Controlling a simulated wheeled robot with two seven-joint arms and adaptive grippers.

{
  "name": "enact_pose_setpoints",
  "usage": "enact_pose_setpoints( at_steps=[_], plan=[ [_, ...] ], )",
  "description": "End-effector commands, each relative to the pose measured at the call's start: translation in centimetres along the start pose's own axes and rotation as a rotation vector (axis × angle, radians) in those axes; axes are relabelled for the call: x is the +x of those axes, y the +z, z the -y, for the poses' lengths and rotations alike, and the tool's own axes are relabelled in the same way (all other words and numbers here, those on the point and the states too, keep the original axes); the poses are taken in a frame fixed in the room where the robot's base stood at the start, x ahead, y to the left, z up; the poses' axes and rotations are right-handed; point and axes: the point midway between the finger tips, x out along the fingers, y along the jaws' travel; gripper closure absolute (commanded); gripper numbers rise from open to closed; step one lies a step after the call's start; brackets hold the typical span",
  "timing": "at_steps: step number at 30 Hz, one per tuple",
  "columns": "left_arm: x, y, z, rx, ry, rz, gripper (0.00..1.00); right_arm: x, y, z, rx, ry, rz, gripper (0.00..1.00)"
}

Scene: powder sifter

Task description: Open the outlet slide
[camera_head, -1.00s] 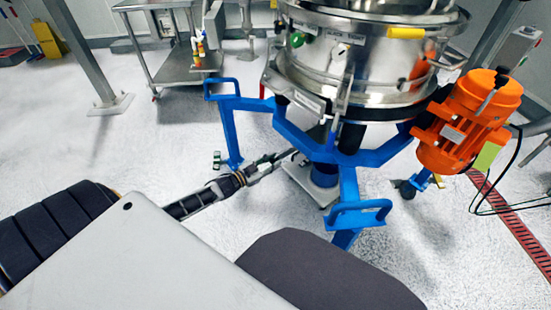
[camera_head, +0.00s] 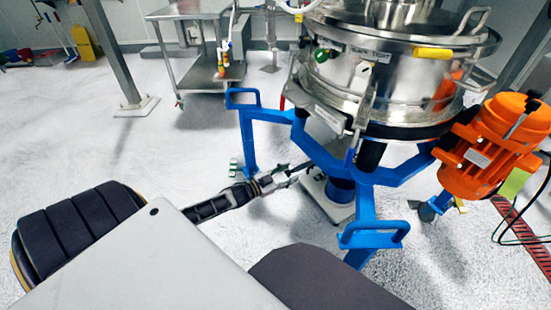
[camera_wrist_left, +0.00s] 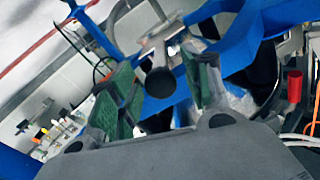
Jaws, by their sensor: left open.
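The steel sifter (camera_head: 390,95) stands on a blue frame (camera_head: 312,150) in the head view. My left gripper (camera_head: 297,171) reaches in low from the left, under the sifter, beside the blue frame. In the left wrist view, my left gripper (camera_wrist_left: 158,78) is open, with green-padded fingers on either side. A dark round knob (camera_wrist_left: 160,82) on a small metal plate (camera_wrist_left: 160,40) shows between the fingers; I take this to be the outlet slide's handle. I cannot tell whether the fingers touch it. The slide is not clear in the head view. My right gripper is out of view.
An orange motor (camera_head: 492,148) is on the sifter's right. A blue leg with a handle (camera_head: 372,237) stands in front, right of my left gripper. A steel cart (camera_head: 208,70) is behind left.

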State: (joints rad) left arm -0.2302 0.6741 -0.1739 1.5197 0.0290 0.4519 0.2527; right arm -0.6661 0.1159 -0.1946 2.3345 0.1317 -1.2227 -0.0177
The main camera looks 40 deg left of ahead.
Motion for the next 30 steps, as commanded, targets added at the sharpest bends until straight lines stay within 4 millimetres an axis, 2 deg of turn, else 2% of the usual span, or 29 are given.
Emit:
enact_pose_setpoints(
  at_steps=[8,30],
  plan=[
    [-1.3,0.1,0.0,0.0,0.0,0.001,0.51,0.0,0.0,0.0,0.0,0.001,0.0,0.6],
    [-7.0,0.1,-0.1,-0.001,0.001,0.001,0.51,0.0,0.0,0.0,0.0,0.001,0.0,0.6]
  ],
)
